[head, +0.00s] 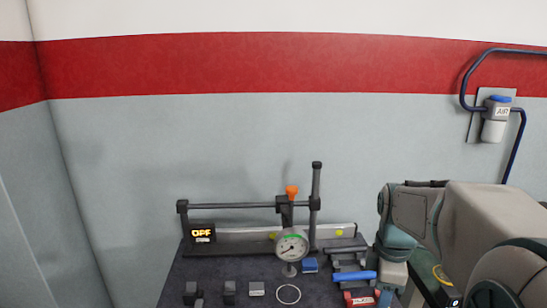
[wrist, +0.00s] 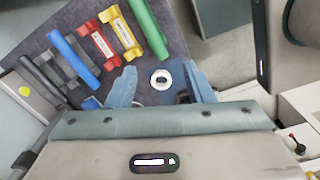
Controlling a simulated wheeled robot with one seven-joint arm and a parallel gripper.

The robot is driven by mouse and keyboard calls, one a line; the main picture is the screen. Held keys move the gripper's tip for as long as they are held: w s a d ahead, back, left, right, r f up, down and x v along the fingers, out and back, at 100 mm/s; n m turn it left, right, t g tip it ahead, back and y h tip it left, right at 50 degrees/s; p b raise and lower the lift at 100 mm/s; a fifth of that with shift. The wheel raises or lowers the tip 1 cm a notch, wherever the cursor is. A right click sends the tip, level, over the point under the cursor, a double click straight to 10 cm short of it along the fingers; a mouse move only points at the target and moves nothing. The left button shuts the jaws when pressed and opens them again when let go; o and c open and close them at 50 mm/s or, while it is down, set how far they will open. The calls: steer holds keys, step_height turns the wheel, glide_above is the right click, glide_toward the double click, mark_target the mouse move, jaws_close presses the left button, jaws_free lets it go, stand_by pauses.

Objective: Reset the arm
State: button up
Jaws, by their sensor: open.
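My arm (head: 420,230) stands at the right of the head view, bent, with its end pointing down beside the dark bench. My gripper (wrist: 161,90) shows in the wrist view with its two blue fingers spread apart and nothing touching them. A small white ring-shaped piece with a dark centre (wrist: 154,80) shows between the fingers, on the dark blue surface; its distance below the fingertips is hard to tell. In the head view the fingers are mostly hidden.
A dark bench (head: 230,275) carries a gauge (head: 292,247) on a rail stand, an OFF display (head: 202,233) and small blocks. Blue (wrist: 75,52), red (wrist: 98,45), yellow (wrist: 122,33) and green (wrist: 148,28) bars lie close beside the gripper. An air unit (head: 496,118) hangs on the wall.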

steer(key=s+a+f+m+t, duration=0.1)
steer(key=s+a+m+t, duration=0.1)
steer(key=s+a+m, duration=0.6)
steer(key=shift+s+a+f+m+t, duration=0.35)
steer(key=shift+s+m, duration=0.95)
steer(key=shift+m, duration=1.8)
steer(key=shift+r, duration=0.1)
